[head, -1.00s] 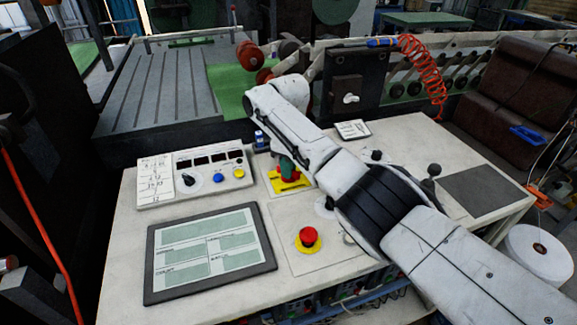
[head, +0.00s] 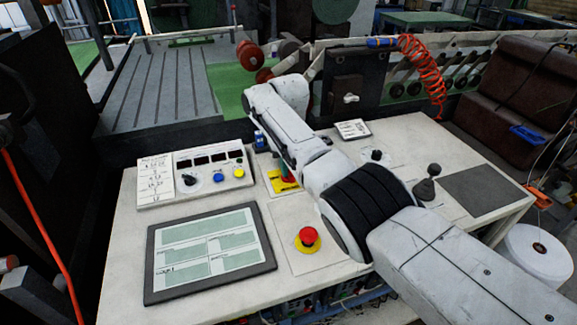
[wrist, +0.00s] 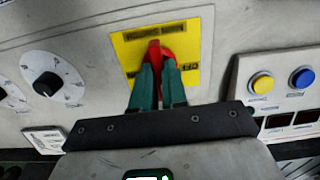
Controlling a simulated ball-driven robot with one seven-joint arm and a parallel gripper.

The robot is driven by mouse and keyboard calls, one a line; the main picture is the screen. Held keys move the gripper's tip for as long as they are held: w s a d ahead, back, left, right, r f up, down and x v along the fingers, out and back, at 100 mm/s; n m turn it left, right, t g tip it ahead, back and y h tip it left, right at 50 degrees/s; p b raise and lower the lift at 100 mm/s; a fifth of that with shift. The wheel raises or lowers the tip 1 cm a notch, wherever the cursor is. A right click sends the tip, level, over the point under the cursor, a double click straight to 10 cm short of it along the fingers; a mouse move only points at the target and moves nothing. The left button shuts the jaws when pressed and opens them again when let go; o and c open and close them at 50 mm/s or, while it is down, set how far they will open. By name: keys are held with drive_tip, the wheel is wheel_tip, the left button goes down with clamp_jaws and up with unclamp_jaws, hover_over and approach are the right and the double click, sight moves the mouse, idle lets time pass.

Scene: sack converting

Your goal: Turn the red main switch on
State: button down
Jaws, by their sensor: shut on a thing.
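The red main switch (wrist: 154,50) sits on a yellow plate (wrist: 124,48) with dark lettering too blurred to read. My gripper (wrist: 159,72) has its green fingers shut on the red handle, one on each side. In the wrist view the handle points roughly up the picture, and its lower part is hidden between the fingers. In the head view the yellow plate (head: 278,187) shows at the middle of the desk, left of my arm, which hides most of the switch and the fingers.
A red emergency button (head: 308,237) stands on the desk in front of the switch. A control box (head: 205,175) with knobs and a tablet-like screen (head: 208,253) lie to the left. A black joystick (head: 428,183) and a dark mat (head: 483,190) are at the right.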

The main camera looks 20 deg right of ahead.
drive_tip(key=m, duration=0.4)
drive_tip(key=shift+m, duration=2.6)
drive_tip(key=c, duration=1.2)
unclamp_jaws()
drive_tip(key=shift+o, duration=0.2)
wheel_tip(320, 180, up, 11)
drive_tip(key=b, duration=0.1)
drive_tip(key=shift+f, duration=0.1)
